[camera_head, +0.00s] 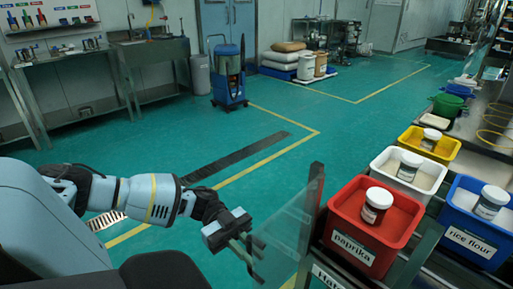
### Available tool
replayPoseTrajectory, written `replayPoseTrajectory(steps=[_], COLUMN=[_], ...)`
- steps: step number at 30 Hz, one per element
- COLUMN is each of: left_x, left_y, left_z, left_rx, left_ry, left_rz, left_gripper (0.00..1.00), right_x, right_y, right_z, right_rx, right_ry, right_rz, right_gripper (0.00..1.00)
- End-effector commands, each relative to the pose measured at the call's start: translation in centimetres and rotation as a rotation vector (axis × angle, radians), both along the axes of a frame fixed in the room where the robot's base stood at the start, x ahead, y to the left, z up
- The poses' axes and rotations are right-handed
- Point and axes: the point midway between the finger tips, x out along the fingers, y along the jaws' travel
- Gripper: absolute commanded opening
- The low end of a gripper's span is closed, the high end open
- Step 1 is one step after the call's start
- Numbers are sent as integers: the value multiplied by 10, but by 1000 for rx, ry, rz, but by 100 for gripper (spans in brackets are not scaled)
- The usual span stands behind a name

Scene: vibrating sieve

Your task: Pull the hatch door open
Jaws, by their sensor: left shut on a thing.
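The hatch door (292,232) is a clear panel standing on edge at the left side of the metal frame, at the lower middle of the view. My left gripper (246,246) is at the panel's left edge, shut on the dark door handle (257,274). The exact grip on the handle is small and partly hidden by the gripper. My right gripper is not in view.
A red bin (343,221) marked "Paprika", a white bin (426,179), a blue bin (462,222) marked "rice flour" and a yellow bin (445,152) hold jars at the right. Green floor left of the door is open. A blue cart (228,92) stands farther back.

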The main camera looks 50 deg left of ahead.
Motion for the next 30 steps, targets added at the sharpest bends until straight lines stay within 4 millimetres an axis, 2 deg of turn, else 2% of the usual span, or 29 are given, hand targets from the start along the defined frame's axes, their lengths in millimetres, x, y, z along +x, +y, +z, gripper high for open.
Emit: replayPoseTrajectory(steps=[17,18,22,30], left_x=[1,1,1,1], left_y=[5,5,5,5], left_z=[0,0,0,0], left_rx=[0,0,0,0], left_ry=[0,0,0,0], left_rz=[2,2,2,2], left_gripper=[0,14,30,30], right_x=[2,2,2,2], right_y=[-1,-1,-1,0], right_z=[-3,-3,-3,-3], right_rx=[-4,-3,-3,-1], right_ry=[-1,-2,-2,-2], right_rz=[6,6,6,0], right_gripper=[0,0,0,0])
